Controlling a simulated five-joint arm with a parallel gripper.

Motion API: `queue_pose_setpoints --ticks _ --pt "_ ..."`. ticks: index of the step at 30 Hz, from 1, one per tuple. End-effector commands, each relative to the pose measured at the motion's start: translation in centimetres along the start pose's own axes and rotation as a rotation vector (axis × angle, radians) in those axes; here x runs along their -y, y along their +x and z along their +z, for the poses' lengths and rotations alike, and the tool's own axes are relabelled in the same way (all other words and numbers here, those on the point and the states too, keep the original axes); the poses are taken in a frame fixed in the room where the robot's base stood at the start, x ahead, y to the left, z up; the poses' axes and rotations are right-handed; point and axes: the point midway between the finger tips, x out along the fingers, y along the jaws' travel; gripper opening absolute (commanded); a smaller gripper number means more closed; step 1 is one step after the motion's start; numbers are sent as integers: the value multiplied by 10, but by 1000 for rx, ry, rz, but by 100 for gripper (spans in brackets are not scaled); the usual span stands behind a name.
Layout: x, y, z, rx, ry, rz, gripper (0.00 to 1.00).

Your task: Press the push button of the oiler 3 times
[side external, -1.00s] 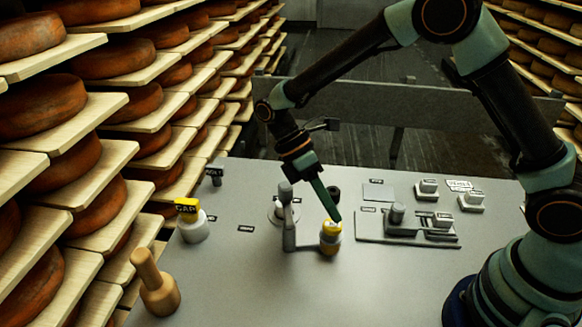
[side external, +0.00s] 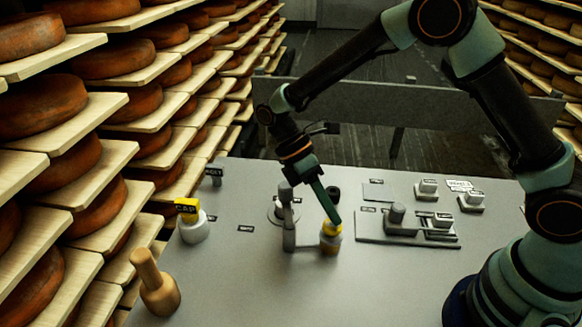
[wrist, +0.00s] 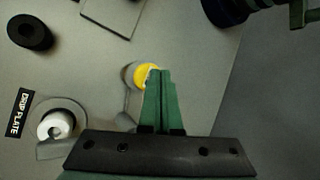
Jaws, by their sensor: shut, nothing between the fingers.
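The small round oiler with a yellow top (side external: 330,243) stands on the grey table, right of a grey upright post, in the side view. Its yellow top also shows in the wrist view (wrist: 140,72). My gripper (side external: 335,221) is shut and empty, its green fingers pointing down at the yellow top. In the wrist view the fingertips (wrist: 156,73) overlap the right part of the top. They look to be at or touching it; exact contact is hard to tell. The fingers hide part of the top.
The grey post (side external: 288,220) stands close to the oiler's left. A metal plate with blocks (side external: 375,226) lies to the right. A yellow CAP block on a white base (side external: 193,230) and a wooden peg (side external: 155,285) stand left. The front middle of the table (side external: 300,300) is clear.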

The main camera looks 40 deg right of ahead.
Motion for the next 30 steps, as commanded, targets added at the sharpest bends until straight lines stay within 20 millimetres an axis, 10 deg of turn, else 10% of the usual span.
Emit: queue_pose_setpoints --ticks 30 --pt "-4 8 -4 1 0 -1 0"
